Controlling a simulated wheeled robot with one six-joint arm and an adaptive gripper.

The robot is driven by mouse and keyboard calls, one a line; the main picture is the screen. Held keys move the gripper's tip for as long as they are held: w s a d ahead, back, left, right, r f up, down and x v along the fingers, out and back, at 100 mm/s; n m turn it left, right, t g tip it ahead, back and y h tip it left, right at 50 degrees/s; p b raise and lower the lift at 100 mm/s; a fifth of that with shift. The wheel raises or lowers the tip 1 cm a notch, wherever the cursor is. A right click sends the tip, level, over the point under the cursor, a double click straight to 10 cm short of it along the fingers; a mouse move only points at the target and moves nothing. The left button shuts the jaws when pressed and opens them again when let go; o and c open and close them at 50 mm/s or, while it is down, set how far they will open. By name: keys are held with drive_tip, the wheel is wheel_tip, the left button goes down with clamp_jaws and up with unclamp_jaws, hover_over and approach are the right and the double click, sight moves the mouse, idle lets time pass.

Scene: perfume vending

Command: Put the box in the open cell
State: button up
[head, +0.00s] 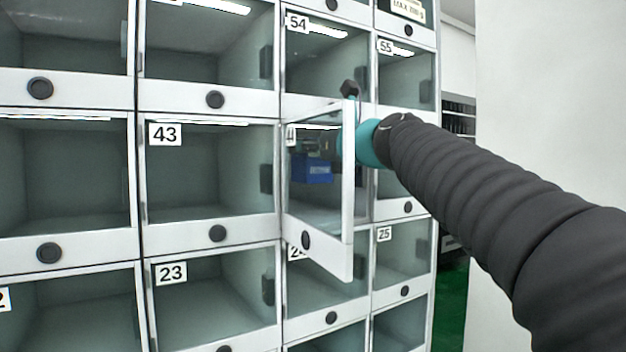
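The open cell (318,215) is the one labelled 44; the label is partly cut off by its door. Its glass door (347,225) is swung outward toward me. The box (312,171) is small and blue, and shows through the door glass inside the cell's outline. My gripper (311,149) is dim behind the same glass, just above and against the box. Whether its fingers are shut on the box is hidden. I cannot tell whether the box rests on the cell floor.
Closed glass-fronted cells surround the open one, such as cell 43 (205,185) on the left and cell 54 (325,70) above. My arm comes in from the right, close to the door's edge. A white wall (550,100) stands at the right.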

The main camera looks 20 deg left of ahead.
drive_tip(key=shift+d+f+b, duration=0.1)
drive_tip(key=shift+f+b, duration=0.55)
drive_tip(key=shift+f, duration=1.15)
wheel_tip(320, 180, down, 3)
drive_tip(key=shift+f+b, duration=0.15)
drive_tip(key=shift+b, duration=0.8)
drive_tip(key=shift+w+a+f, duration=0.1)
drive_tip(key=shift+a, duration=0.1)
drive_tip(key=o, duration=1.4)
drive_tip(key=b+v, duration=0.1)
drive_tip(key=v, duration=1.1)
